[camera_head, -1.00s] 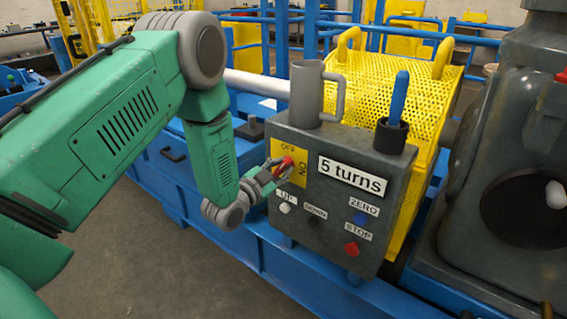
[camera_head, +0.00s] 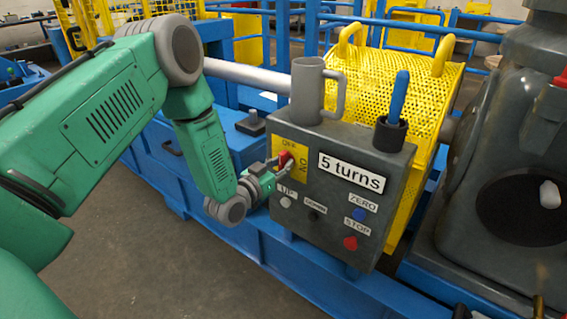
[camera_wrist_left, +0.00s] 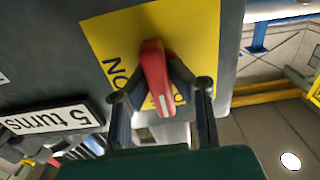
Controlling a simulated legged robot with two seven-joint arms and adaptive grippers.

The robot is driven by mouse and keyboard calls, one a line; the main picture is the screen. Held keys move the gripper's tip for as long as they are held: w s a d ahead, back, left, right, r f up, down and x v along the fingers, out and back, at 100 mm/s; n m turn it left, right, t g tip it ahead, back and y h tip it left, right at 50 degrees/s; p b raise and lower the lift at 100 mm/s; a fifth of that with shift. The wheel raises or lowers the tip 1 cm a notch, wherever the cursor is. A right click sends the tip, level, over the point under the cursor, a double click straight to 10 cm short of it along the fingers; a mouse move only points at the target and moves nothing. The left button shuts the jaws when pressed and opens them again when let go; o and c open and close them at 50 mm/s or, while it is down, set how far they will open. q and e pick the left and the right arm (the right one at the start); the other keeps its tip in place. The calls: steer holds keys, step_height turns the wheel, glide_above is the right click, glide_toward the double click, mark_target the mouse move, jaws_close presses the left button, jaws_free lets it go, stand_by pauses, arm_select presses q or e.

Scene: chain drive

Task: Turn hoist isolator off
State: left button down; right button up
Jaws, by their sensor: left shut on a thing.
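The hoist isolator is a red handle (camera_head: 285,159) on a yellow plate (camera_head: 303,178) at the upper left of the grey control box. The plate is marked OFF at its top and ON at its right side. My left gripper (camera_head: 279,168) is shut on the red handle. In the left wrist view, which is upside down, the handle (camera_wrist_left: 152,70) sits between both fingers (camera_wrist_left: 165,95). Its end with the white mark lies over the OFF lettering, partly hiding it. ON is clear beside it. My right gripper is not in view.
The grey control box (camera_head: 330,218) carries a "5 turns" label and UP, DOWN, ZERO and STOP buttons. A grey mug (camera_head: 307,92) and a dark cup (camera_head: 390,134) with a blue-handled tool stand on top. A yellow perforated guard (camera_head: 428,95) is behind.

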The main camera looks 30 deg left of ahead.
arm_select(q)
steer(key=shift+s+f, duration=0.2)
steer(key=shift+f, duration=0.2)
steer(key=c, duration=1.5)
jaws_free()
steer(key=shift+w+r, duration=0.1)
steer(key=shift+w, duration=0.05)
steer(key=shift+r, duration=0.1)
steer(key=s, duration=0.8)
steer(key=s+a, duration=0.1)
steer(key=s, duration=0.3)
steer(key=shift+a, duration=0.1)
